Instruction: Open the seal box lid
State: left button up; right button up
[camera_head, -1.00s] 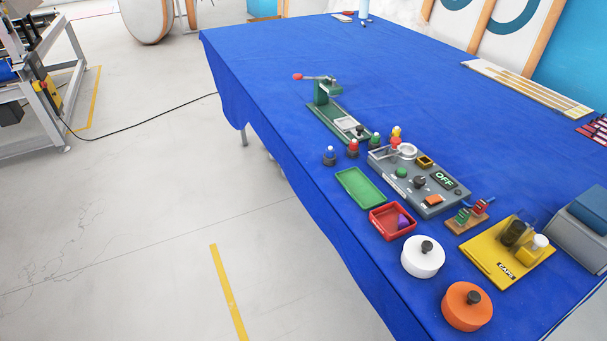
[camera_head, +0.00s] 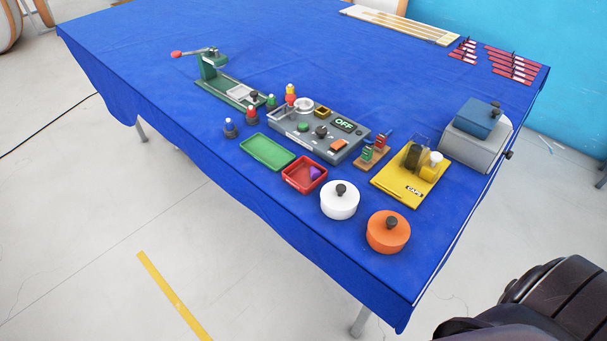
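No label marks the seal box. A grey box with a blue upper part (camera_head: 474,134) stands at the table's right edge and may be it. A dark knob sits on top of the blue part and another sticks out at its right side. The blue part looks closed down on the grey body. A white round pot (camera_head: 340,203) and an orange round pot (camera_head: 387,236), each with a dark knob on its lid, stand near the front corner with lids on. Neither of my grippers is in view.
The blue-covered table (camera_head: 300,60) also holds a yellow caps board (camera_head: 395,180), a grey control panel reading OFF (camera_head: 320,135), a green tray (camera_head: 268,152), a red tray (camera_head: 304,176) and a green press (camera_head: 215,70). Red strips (camera_head: 515,65) lie at the right back. The table's middle back is clear.

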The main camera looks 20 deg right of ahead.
aim_at(486, 116)
jog(key=z, duration=1.85)
